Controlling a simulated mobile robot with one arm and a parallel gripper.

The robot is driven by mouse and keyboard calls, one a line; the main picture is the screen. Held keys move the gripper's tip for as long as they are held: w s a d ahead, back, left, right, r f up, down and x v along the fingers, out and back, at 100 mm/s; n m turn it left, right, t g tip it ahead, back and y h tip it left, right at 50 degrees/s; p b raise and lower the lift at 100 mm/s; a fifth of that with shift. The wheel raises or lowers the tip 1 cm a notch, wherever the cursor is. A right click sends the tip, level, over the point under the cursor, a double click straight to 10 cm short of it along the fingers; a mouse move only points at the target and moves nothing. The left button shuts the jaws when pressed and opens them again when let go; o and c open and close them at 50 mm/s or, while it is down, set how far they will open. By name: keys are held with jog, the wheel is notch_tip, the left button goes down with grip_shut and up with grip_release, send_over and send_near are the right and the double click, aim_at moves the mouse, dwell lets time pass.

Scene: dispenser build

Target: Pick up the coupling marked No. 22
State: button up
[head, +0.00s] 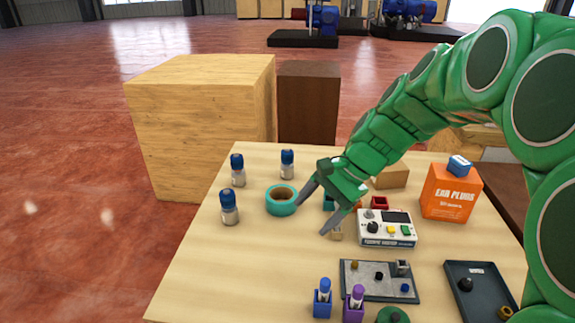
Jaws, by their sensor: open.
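No coupling with a readable No. 22 mark shows in the head view; the parts are too small to read. A dark tray (462,297) at the right front has a small white label, a black part (465,284) and a brass-coloured ring-like part (504,312). A grey plate (349,289) left of it bears several small parts, among them a grey one (402,267) and a blue one (404,287). My gripper (314,212) is open, pointing down-left above the table's middle, between a teal tape roll (272,208) and a small beige block (336,233). It holds nothing visible.
A white control box (373,240) and an orange ear plugs box (448,193) stand at the right. Several blue-capped bottles (229,207) stand at the left. Blue (322,304) and purple (354,306) holders stand in front. The table's left front (225,275) is clear.

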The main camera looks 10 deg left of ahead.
jog(key=w+a+f+m+t+y, duration=0.1)
jog(key=w+a+m+y, duration=0.15)
jog(key=w, duration=0.75)
jog(key=w+a+m+t+y, duration=0.15)
jog(key=w+m, duration=0.25)
jog(key=w, duration=0.6)
jog(key=m+t+y, duration=0.2)
jog(key=m+y, duration=0.1)
jog(key=m, duration=0.4)
send_near(288, 150)
notch_tip(288, 150, down, 2)
jog(key=w+a, duration=0.1)
jog(key=a, duration=0.2)
jog(key=shift+x, duration=3.45)
jog(key=shift+s+f, duration=0.1)
jog(key=shift+s, duration=0.05)
jog(key=shift+c, duration=0.4)
grip_shut()
